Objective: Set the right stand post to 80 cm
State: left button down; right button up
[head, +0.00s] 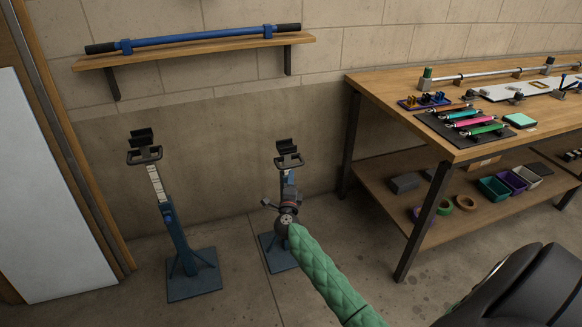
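The right stand (276,254) stands on the concrete floor, with a blue base and a black cradle on top. Its post (289,180) shows just below the cradle; lower down it is hidden behind my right gripper. My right gripper (286,203), at the end of my green-sleeved arm, is in front of the post at mid height. Its fingers are too small and too overlapped to tell whether they are open or touch the post. The left stand (180,240) has a blue lower post, a pale marked upper post (157,184) and a black cradle. My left gripper is not in view.
A wall shelf (200,48) holds a blue bar (190,37) above the stands. A wooden workbench (390,90) with tools and a lower shelf of bins stands at right. A door frame (65,150) is at left. Floor between the stands is clear.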

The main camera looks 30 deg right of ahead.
aim_at(292, 166)
jog(key=shift+b+x, duration=0.3)
jog(key=shift+x, duration=3.6)
jog(key=shift+s+r, duration=0.1)
jog(key=shift+c, duration=0.3)
grip_shut()
